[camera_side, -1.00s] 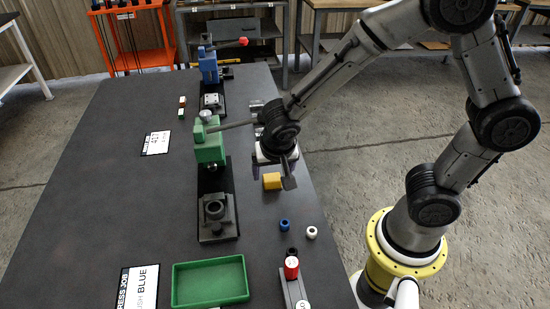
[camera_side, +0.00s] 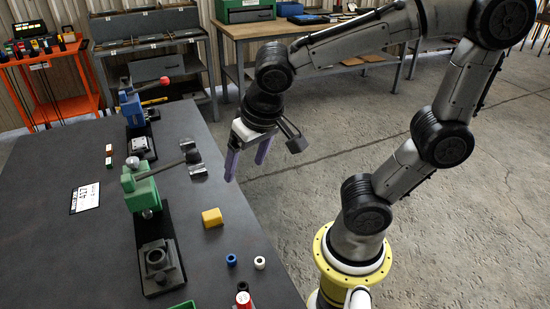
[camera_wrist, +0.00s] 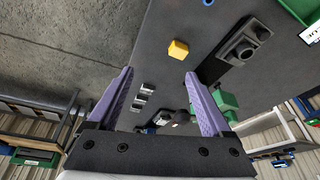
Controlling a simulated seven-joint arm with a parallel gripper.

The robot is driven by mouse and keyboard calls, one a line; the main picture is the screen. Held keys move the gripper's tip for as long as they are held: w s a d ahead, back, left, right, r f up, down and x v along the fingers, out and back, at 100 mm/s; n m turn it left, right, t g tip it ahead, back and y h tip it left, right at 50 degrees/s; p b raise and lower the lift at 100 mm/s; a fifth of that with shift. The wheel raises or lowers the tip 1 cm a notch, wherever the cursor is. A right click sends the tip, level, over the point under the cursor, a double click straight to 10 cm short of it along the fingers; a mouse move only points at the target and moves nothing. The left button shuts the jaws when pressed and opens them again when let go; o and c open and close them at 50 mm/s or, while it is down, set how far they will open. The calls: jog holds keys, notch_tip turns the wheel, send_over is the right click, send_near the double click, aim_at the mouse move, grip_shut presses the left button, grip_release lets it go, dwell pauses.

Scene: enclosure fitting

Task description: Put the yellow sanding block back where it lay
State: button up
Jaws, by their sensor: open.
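The yellow sanding block (camera_side: 212,217) lies on the dark table top, to the right of the green press (camera_side: 142,190) and near the table's right edge. It also shows in the wrist view (camera_wrist: 178,49), ahead of the fingers and apart from them. My gripper (camera_side: 245,166) is raised above the table's right edge, behind the block in the side view. Its two purple fingers are spread with nothing between them, and both show in the wrist view (camera_wrist: 158,88).
Small metal blocks (camera_side: 196,165) sit by the press handle. A blue press (camera_side: 132,108) stands farther back. A card (camera_side: 85,198) lies at left.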

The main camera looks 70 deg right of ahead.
jog(key=s+d+r+n+t+y, duration=0.1)
jog(key=s+r+n, duration=0.1)
jog(key=s+n, duration=0.3)
jog(key=shift+s+d+r+t, duration=0.15)
jog(key=shift+s+d+t, duration=0.2)
jog(key=shift+s, duration=0.75)
